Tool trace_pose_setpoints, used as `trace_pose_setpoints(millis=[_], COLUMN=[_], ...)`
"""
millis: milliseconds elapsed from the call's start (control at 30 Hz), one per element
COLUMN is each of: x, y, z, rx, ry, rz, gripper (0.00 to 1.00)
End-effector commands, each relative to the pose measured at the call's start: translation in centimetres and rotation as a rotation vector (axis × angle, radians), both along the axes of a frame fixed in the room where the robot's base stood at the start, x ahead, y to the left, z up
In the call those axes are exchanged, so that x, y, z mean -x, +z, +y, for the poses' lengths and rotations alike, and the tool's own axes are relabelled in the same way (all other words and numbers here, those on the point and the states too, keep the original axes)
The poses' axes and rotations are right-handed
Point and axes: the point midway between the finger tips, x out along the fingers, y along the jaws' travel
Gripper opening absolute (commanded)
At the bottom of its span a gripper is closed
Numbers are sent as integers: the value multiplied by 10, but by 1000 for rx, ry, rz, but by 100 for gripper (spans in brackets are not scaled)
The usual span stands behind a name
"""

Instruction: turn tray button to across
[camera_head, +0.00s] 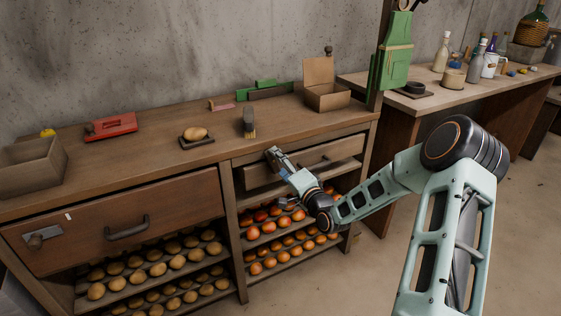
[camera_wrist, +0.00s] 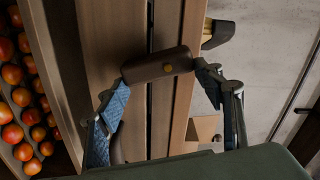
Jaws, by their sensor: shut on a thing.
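The tray button is a dark brown rounded bar with a brass pin (camera_wrist: 167,68), in the middle of the wrist view. It lies over the dark gap between the tray's wooden front (camera_wrist: 112,45) and the rail beside it, nearly square to the gap with a slight tilt. My gripper (camera_wrist: 160,76) has its two blue pads at the bar's two ends, closed on it. In the head view my gripper (camera_head: 272,152) is at the upper left of the right-hand tray front (camera_head: 340,152) and hides the button.
Racks of orange fruit (camera_head: 275,235) lie under the tray. The bench top above holds a brush (camera_head: 249,122), a potato on a small stand (camera_head: 195,133) and an open box (camera_head: 325,95). A wide drawer (camera_head: 170,208) with a dark handle is at left. Floor in front is clear.

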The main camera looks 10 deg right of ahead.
Motion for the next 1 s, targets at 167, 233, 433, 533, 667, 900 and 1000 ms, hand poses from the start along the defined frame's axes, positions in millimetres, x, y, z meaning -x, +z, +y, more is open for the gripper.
trace_pose_setpoints(millis=[167, 233, 433, 533, 667, 900, 1000], x=[1, 1, 1, 1, 1, 1, 1], y=[-2, -3, -4, -4, -5, -5, -5], z=[1, 1, 2, 3, 3, 3, 3], rx=[-129, -171, -257, -283, -303, -313, -313], ry=[-1, -1, 0, 0, 0, 0, 0], rz=[43, 55, 85, 93, 99, 103, 103], gripper=[37, 37, 37, 37, 37, 37, 37])
